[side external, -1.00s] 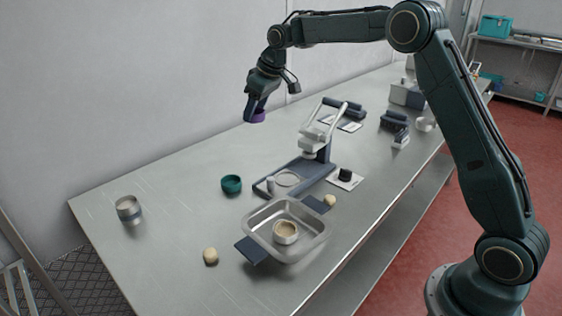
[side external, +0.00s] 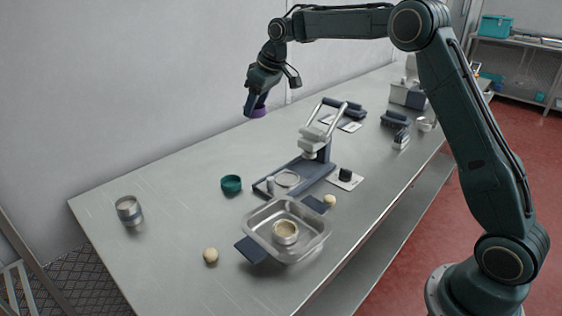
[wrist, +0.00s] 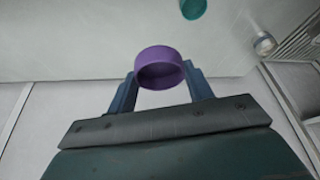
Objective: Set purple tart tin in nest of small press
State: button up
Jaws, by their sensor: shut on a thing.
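The purple tart tin (wrist: 160,69) is held between the two fingers of my gripper (wrist: 160,82), which is shut on it. In the side external view the tin (side external: 258,111) hangs below my gripper (side external: 254,108), well above the back of the table. The small press (side external: 312,160) stands mid-table, with a dark base, a pale head and a raised lever. Its round nest (side external: 287,179) lies at the front left of the base and looks empty. My gripper is up and to the left of the press, apart from it.
A teal tin (side external: 231,184) stands left of the press. A metal tray (side external: 255,233) holding a filled tin (side external: 285,232) is in front. A metal cup (side external: 129,210) and a dough ball (side external: 210,255) stand further left. The table's back left is clear.

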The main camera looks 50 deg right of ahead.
jog(key=shift+s+d+f, duration=0.1)
jog(key=shift+s+f, duration=0.25)
jog(key=shift+f, duration=0.15)
jog(key=s+d+f, duration=0.2)
jog(key=s+f, duration=0.7)
jog(key=shift+s, duration=0.15)
jog(key=shift+f, duration=0.3)
jog(key=shift+f, duration=2.75)
jog(key=shift+f, duration=0.75)
jog(key=o, duration=1.1)
jog(key=shift+c, duration=0.2)
jog(key=shift+o, duration=0.5)
jog(key=shift+a+r, duration=0.1)
